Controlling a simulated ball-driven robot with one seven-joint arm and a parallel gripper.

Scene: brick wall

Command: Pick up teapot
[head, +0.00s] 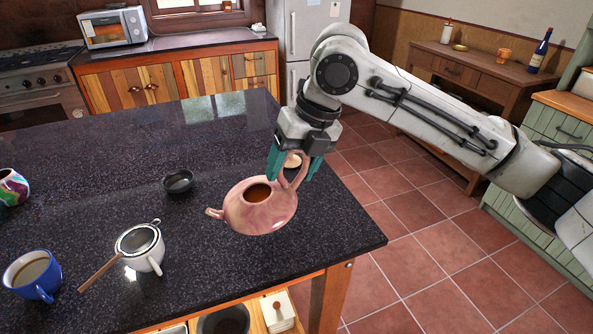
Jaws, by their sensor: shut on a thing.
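A pink, marbled teapot (258,212) with its top uncovered and brown liquid or a dark inside showing is in the head view, at the right end of the dark speckled counter (110,165). Its spout points left and its handle is on the right. My gripper (294,172), with teal fingers, comes down from above and is shut on the teapot's handle. The fingers hide part of the handle. I cannot tell whether the teapot touches the counter or is slightly above it.
A small dark bowl (178,181), a white cup with a strainer (140,245), a blue mug (33,275) and a colourful vessel (12,188) stand left of the teapot. The counter's back middle is clear.

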